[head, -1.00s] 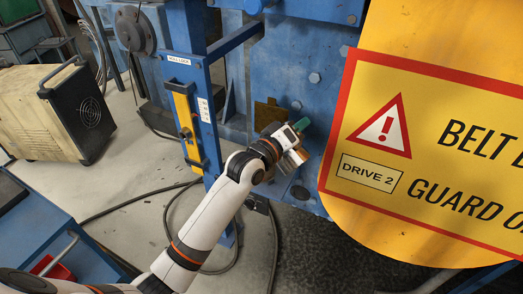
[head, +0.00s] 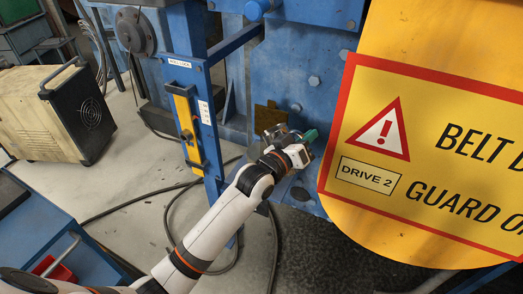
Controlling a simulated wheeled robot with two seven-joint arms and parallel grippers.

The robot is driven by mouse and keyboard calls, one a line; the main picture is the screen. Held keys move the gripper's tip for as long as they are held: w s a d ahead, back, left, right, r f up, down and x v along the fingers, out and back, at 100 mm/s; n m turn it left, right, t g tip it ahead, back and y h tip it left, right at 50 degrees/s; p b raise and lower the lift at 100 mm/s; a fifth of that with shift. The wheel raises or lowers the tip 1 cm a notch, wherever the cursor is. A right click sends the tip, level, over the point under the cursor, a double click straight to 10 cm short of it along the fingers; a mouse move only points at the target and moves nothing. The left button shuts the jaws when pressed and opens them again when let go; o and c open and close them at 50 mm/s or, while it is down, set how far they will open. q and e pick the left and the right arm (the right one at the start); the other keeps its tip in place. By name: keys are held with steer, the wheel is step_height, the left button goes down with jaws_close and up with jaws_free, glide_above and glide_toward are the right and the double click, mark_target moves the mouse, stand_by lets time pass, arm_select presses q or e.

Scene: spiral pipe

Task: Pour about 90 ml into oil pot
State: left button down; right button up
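My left gripper (head: 293,146) is at the end of the white arm, in front of the blue machine and left of the yellow guard. A small green piece (head: 310,136) sticks out at its right side, and a greyish, metallic-looking part (head: 275,136) shows just behind it. These are too small and overlapped to tell whether the fingers are closed on them. I cannot make out the oil pot for certain. A dull brass-coloured plate (head: 267,116) is on the blue machine just above the gripper. My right gripper is not in view.
The large yellow belt guard (head: 400,235) fills the right side, close to the gripper. A blue post (head: 207,130) with a yellow strip stands left of the arm. Cables (head: 130,206) lie on the floor. A beige machine (head: 50,115) and blue cart (head: 50,225) are at left.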

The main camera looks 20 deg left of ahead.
arm_select(q)
steer(key=d+f+m, duration=0.1)
steer(key=s+d+f+m+b, duration=0.1)
steer(key=f, duration=0.1)
steer(key=d+f+m+b, duration=0.1)
steer(key=f, duration=0.1)
steer(key=shift+s+d+m, duration=0.2)
steer(key=shift+d+m, duration=0.05)
steer(key=shift+m, duration=0.05)
steer(key=f+m+b, duration=0.1)
steer(key=f, duration=0.1)
steer(key=d+f+m+b, duration=0.1)
steer(key=f+b, duration=0.1)
steer(key=f, duration=0.1)
steer(key=d+f+b, duration=0.1)
steer(key=f+b, duration=0.1)
steer(key=shift+s+f+m, duration=0.15)
steer(key=shift+s+m, duration=0.25)
steer(key=shift+s+d+f+m, duration=0.2)
steer(key=shift+d+f+m, duration=0.25)
steer(key=shift+f+m, duration=0.4)
